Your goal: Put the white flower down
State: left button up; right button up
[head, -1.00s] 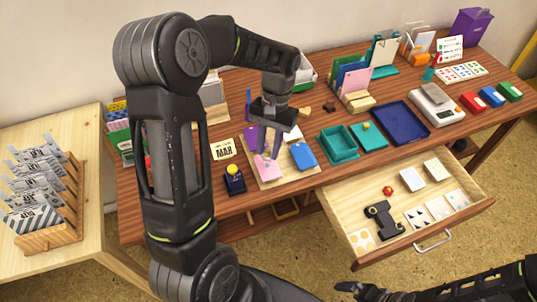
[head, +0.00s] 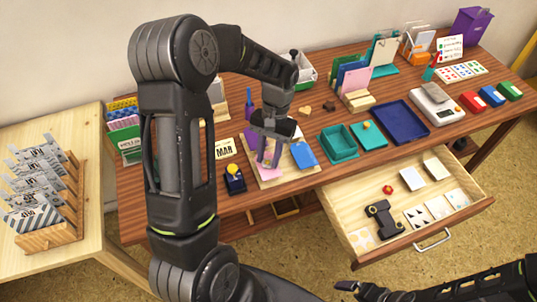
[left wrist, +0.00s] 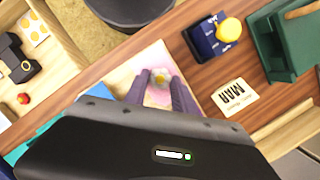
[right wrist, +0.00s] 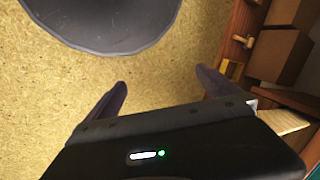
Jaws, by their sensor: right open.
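A small white flower with a yellow centre (left wrist: 160,79) is between the fingertips of my left gripper (left wrist: 161,78) in the left wrist view. The fingers are narrowly spaced and appear shut on it. In the head view, my left gripper (head: 269,163) points down over the pink pad (head: 265,172) on a pale wooden board (head: 292,178). The pink pad also shows in the left wrist view (left wrist: 155,57), under the flower. I cannot tell whether the flower touches it. My right gripper (right wrist: 161,84) is open and empty, above the floor.
A blue pad (head: 303,154) lies on the same board. A navy stamp with a yellow knob (head: 234,178) and a MAR card (head: 225,148) are close by on the left. A teal tray (head: 338,145) is on the right. The drawer (head: 470,207) stands open in front.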

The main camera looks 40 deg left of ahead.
pick_arm(q)
jog(key=o, duration=0.4)
jog(key=shift+c, duration=0.2)
jog(key=shift+r, duration=0.2)
jog(key=v, duration=1.2)
jog(key=shift+s, duration=0.15)
